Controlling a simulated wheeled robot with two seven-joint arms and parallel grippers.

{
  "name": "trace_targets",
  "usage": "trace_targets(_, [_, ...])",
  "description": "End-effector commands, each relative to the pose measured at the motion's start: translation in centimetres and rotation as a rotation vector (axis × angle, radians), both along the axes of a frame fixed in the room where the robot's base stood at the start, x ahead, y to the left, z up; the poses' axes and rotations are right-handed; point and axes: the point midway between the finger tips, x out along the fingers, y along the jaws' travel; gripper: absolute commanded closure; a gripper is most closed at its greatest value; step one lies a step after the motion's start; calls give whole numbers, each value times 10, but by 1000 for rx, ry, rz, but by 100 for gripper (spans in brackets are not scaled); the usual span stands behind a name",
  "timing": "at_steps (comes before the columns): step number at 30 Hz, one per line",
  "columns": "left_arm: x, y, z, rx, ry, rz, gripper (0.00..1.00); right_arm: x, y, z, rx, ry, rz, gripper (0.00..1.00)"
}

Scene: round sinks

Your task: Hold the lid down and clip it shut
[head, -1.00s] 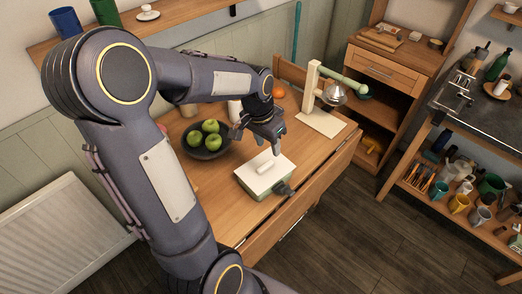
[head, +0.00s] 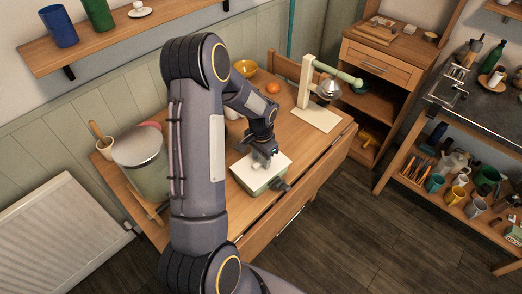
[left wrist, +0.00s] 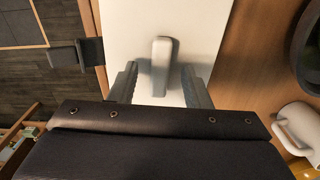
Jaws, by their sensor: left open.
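A low green box (head: 256,184) with a white lid (head: 280,163) sits near the front edge of the wooden table. The lid lies on the box and also shows in the left wrist view (left wrist: 140,22). A pale block-shaped handle (left wrist: 162,62) stands on it. A dark clip (head: 280,185) sticks out from the box's right side; a dark grey part (left wrist: 75,54) shows beside the lid in the left wrist view. My left gripper (head: 262,163) is open just above the lid, its fingers (left wrist: 160,84) on either side of the handle with gaps. My right gripper is not in view.
A stand with a pale green lever (head: 325,115) is behind the box. A large lidded container (head: 143,170) stands left. A white mug (left wrist: 300,130) and dark bowl (left wrist: 308,45) lie right of the lid.

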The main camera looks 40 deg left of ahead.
Motion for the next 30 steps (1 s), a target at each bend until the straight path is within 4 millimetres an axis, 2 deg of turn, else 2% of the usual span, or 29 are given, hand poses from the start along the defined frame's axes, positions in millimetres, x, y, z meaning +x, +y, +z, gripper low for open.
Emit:
trace_targets(9, [0,0,-3,0,-1,1,58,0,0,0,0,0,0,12])
trace_targets(19, [0,0,-2,0,-1,1,100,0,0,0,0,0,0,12])
trace_targets(30, [0,0,-2,0,-1,1,100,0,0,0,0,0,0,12])
